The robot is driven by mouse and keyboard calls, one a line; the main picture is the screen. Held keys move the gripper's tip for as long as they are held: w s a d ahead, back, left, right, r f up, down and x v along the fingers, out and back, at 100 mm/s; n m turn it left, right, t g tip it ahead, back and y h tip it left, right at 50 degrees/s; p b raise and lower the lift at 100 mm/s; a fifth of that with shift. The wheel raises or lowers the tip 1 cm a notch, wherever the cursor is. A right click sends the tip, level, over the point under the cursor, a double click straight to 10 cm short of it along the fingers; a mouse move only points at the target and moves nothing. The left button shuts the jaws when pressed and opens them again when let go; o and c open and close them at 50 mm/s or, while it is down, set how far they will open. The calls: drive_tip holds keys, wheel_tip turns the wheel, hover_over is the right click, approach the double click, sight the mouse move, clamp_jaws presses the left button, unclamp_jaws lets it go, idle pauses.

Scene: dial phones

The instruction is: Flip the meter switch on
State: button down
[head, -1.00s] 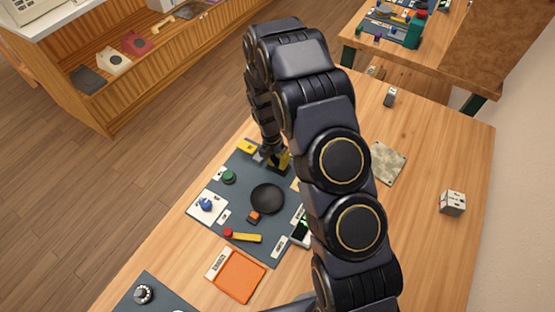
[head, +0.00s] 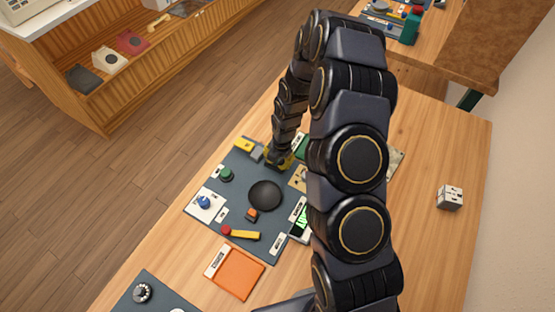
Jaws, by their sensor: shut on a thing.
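A dark grey control panel (head: 232,190) lies on the wooden table. A device with a green-lit screen (head: 302,222) sits at its right edge, partly hidden by my arm. A small orange-red switch (head: 251,214) stands beside a black round disc (head: 265,195). I cannot read which label names the meter. My gripper (head: 278,162) points down at the panel's far end. It is shut on a small part there, which the fingers hide; yellow shows around the fingertips.
The panel also carries a yellow block (head: 244,145), a green button (head: 226,174), a blue knob (head: 204,202) and a red-tipped yellow lever (head: 241,234). An orange tray (head: 236,274) lies nearer. A white cube (head: 450,197) stands right on clear table.

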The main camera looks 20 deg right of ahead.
drive_tip(key=shift+w+a+f, duration=0.15)
drive_tip(key=shift+w+a, duration=0.35)
drive_tip(key=shift+a, duration=0.2)
drive_tip(key=c, duration=1.7)
unclamp_jaws()
drive_tip(key=shift+c, duration=0.2)
clamp_jaws()
wheel_tip(320, 180, up, 14)
drive_tip(key=s+d, duration=0.2)
drive_tip(key=shift+d, duration=0.2)
